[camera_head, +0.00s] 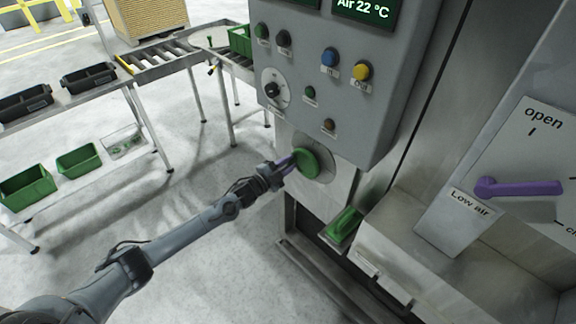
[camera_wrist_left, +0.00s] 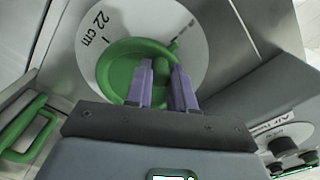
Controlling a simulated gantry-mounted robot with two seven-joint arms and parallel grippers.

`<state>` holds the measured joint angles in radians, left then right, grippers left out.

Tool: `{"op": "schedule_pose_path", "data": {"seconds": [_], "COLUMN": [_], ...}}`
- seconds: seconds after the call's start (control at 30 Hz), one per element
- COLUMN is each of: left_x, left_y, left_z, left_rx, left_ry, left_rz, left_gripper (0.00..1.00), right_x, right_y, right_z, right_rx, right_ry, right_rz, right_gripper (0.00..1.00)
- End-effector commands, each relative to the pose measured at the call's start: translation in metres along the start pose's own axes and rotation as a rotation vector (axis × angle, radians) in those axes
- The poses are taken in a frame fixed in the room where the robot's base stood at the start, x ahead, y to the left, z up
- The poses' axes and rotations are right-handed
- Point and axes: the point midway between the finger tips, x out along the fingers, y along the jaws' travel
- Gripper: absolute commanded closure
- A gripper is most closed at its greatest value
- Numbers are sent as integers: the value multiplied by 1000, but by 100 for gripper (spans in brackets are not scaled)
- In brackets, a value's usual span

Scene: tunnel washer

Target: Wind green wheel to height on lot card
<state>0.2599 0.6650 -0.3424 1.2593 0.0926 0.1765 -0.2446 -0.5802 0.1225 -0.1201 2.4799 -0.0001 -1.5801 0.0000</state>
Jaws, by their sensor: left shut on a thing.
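The green wheel (camera_head: 308,163) sits on a round pale dial plate on the front of the grey machine, below the button panel. In the left wrist view the green wheel (camera_wrist_left: 124,69) fills the middle, and its dial plate (camera_wrist_left: 172,22) bears the marking "22 cm". The lot card cannot be made out in either view. My right gripper is not in view.
The button panel (camera_head: 318,75) overhangs the wheel. A green handle (camera_head: 344,224) juts out below right. A table with black trays (camera_head: 90,78) and a roller conveyor stand at the left. Floor between is clear.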

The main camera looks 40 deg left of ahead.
Motion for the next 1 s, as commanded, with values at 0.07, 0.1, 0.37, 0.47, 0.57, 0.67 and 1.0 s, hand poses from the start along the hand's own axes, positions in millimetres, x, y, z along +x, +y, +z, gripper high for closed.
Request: {"op": "schedule_pose_path", "data": {"seconds": [0.07, 0.1, 0.37, 0.47, 0.57, 0.67, 1.0], "left_x": [2, 2, 2, 1, 1, 1, -2], "left_y": [-8, -8, -8, -8, -7, -5, -2], "left_z": [-3, -3, -3, -3, -2, -2, -1], "left_rx": [11, 13, 15, 15, 14, 14, 13], "left_ry": [6, 6, 6, 6, 5, 4, 1], "left_rz": [-15, -15, -14, -14, -12, -9, -3], "left_gripper": [100, 100, 100, 100, 61, 52, 52], "right_x": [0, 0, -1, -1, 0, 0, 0], "right_y": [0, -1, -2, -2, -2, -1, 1], "right_z": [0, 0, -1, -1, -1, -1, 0], "right_rx": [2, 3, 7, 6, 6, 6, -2], "right_ry": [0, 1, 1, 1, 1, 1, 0], "right_rz": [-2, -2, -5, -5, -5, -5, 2], "right_gripper": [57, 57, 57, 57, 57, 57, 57]}}
